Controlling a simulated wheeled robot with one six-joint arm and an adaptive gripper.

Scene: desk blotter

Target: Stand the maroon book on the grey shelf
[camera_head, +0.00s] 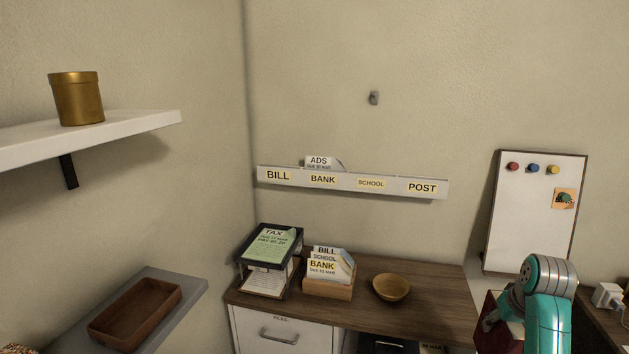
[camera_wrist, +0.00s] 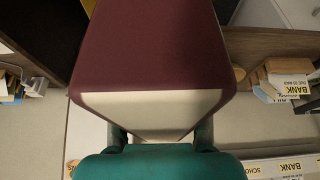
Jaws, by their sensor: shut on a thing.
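The maroon book (camera_wrist: 150,45) fills the middle of the wrist view, with its pale page edge facing my gripper. My gripper (camera_wrist: 161,137) is shut on the book, one finger on each side of it. In the head view a strip of the maroon book (camera_head: 488,318) shows at the lower right, partly hidden behind my teal arm. The fingertips are hidden there. The grey shelf (camera_head: 188,288) is on the left wall at the lower left of the head view, far from the book. A brown tray (camera_head: 135,312) lies on it.
A white shelf (camera_head: 150,122) with a gold canister (camera_head: 76,98) is above the grey shelf. The wooden desk (camera_head: 420,318) holds a paper tray (camera_head: 268,258), a card box (camera_head: 328,288) and a bowl (camera_head: 391,289). A whiteboard (camera_head: 530,215) leans at the right.

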